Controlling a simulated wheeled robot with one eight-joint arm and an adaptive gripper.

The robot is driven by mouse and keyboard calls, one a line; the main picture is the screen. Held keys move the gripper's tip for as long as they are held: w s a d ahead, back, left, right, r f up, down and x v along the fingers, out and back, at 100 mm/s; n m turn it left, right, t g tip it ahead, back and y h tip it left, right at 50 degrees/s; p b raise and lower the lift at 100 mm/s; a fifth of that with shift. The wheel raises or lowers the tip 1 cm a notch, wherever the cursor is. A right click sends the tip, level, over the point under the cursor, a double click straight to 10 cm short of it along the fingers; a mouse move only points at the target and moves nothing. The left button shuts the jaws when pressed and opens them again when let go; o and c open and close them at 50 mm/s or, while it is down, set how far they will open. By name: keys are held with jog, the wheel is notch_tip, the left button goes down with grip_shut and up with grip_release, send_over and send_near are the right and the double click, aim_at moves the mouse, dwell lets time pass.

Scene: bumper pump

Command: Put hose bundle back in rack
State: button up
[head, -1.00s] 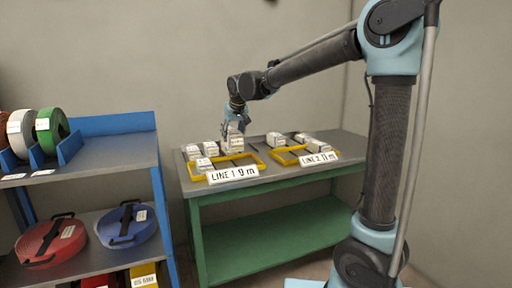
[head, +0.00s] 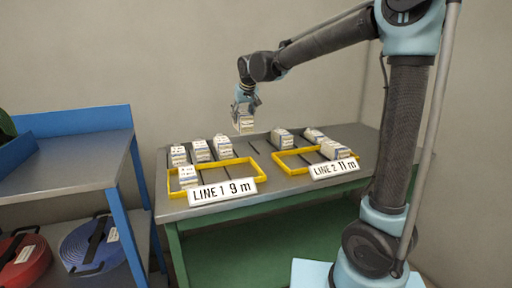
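My gripper (head: 245,102) is above the back of the green table, fingers pointing down. It appears shut on a small pale, labelled block-like bundle (head: 243,125), held above the tabletop. Similar bundles stand on the left half of the table: one at the back left (head: 178,155), one beside it (head: 201,150), one further right (head: 222,147), and one in front (head: 188,177) at the left yellow frame. More are on the right: one bundle (head: 282,138), another (head: 314,135) and one at the right frame (head: 335,150). The blue shelf rack (head: 75,160) stands at the left.
The left yellow frame (head: 258,170) has a sign reading LINE 1 9 m (head: 223,191). The right yellow frame (head: 290,167) has a sign reading LINE 2 11 m (head: 335,167). The rack's lower shelf holds a red coil (head: 25,262) and a blue coil (head: 88,248). Its top is largely bare.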

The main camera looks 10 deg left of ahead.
aim_at(247, 116)
jog(key=shift+w+f, duration=0.2)
jog(key=shift+f, duration=0.05)
notch_tip(247, 116, down, 5)
jog(key=shift+w+r, duration=0.15)
jog(key=shift+r, duration=0.05)
jog(key=shift+f, duration=2.45)
jog(key=o, duration=1.5)
jog(key=v, duration=1.2)
